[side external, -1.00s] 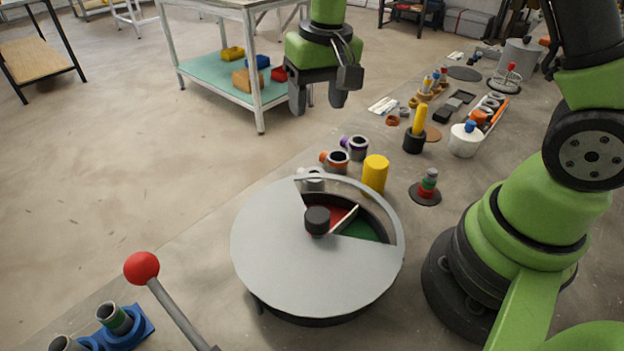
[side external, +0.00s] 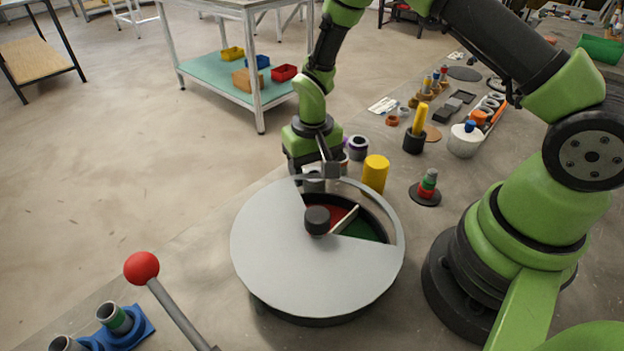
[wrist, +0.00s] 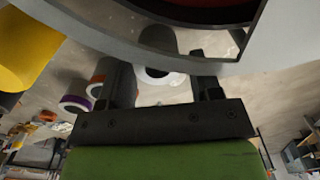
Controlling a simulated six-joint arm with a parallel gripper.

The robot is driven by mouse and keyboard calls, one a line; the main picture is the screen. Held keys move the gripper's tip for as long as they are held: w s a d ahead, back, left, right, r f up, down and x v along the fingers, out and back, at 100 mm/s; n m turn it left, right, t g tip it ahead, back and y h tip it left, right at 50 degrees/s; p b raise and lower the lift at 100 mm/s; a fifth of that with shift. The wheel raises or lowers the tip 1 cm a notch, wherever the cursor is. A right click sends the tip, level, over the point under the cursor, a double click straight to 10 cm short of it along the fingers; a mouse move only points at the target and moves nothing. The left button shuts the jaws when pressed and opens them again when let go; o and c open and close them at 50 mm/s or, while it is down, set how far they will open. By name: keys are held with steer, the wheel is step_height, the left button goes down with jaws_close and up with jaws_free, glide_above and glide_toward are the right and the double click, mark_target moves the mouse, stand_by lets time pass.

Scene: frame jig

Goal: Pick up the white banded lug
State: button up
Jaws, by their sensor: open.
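The white banded lug (side external: 313,184) stands just behind the rim of the round grey-lidded carousel in the side view, mostly covered by my gripper. In the wrist view the white banded lug (wrist: 156,76) shows as a grey cylinder with a white ring, between my two fingers. My gripper (side external: 314,174) is open and low over the lug, one finger on each side. In the wrist view my gripper (wrist: 162,72) has a gap to the lug on both sides. I cannot tell whether either finger touches it.
The carousel (side external: 290,255) is close in front of the gripper. An orange banded lug (wrist: 97,80) and a purple banded lug (side external: 358,147) stand close by, and a yellow cylinder (side external: 375,173) is to the right. Bare table lies to the left.

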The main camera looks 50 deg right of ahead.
steer(key=shift+f, duration=0.5)
steer(key=shift+c, duration=0.2)
steer(key=c, duration=0.7)
steer(key=shift+r, duration=0.2)
